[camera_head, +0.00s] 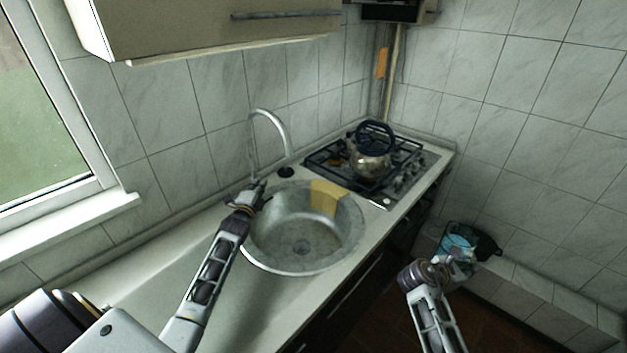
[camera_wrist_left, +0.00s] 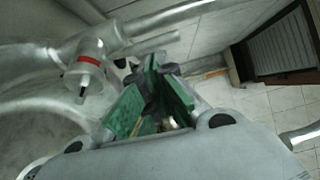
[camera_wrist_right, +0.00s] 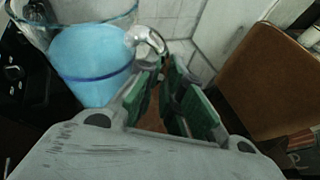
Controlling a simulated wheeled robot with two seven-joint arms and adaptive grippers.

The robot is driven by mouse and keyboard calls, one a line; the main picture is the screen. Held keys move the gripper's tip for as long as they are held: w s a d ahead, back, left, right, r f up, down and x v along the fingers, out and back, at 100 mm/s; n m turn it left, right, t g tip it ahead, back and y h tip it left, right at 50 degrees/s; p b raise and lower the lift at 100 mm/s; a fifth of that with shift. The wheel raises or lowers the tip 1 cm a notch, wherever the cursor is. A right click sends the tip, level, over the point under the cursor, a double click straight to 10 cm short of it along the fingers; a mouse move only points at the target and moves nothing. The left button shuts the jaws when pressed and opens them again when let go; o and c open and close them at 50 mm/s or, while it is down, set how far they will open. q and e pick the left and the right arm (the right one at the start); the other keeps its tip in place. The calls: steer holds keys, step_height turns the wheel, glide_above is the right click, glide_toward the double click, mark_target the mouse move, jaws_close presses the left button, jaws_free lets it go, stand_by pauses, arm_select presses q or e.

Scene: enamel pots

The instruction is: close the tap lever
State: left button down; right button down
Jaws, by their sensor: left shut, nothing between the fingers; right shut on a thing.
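The metal tap (camera_head: 270,118) with a tall curved spout stands behind the round sink (camera_head: 345,245). In the left wrist view a metal tap part with a red ring (camera_wrist_left: 88,62) is close by on the left. A thin metal bar, apparently the lever (camera_wrist_left: 152,47), runs just beyond my fingertips; I cannot tell whether they touch it. My left gripper (camera_head: 260,187) is shut and empty beside the tap's base. My right gripper (camera_head: 447,264) is shut on the clear handle of a glass mug (camera_wrist_right: 92,58) with blue contents, also in the head view (camera_head: 455,243), held off the counter's right side.
A hob (camera_head: 415,158) with a kettle (camera_head: 368,163) stands right of the sink. A yellow cloth (camera_head: 326,196) hangs over the sink rim. A dark bin (camera_head: 487,243) is behind the mug. The counter left of the sink is clear.

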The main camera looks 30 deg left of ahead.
arm_select(q)
steer(key=shift+w+a, duration=0.15)
steer(key=shift+a, duration=0.1)
stand_by(0.3)
steer(key=shift+w+a+r, duration=0.15)
steer(key=shift+w+a, duration=0.15)
steer(key=shift+a, duration=0.1)
steer(key=shift+r, duration=0.15)
steer(key=shift+a, duration=0.1)
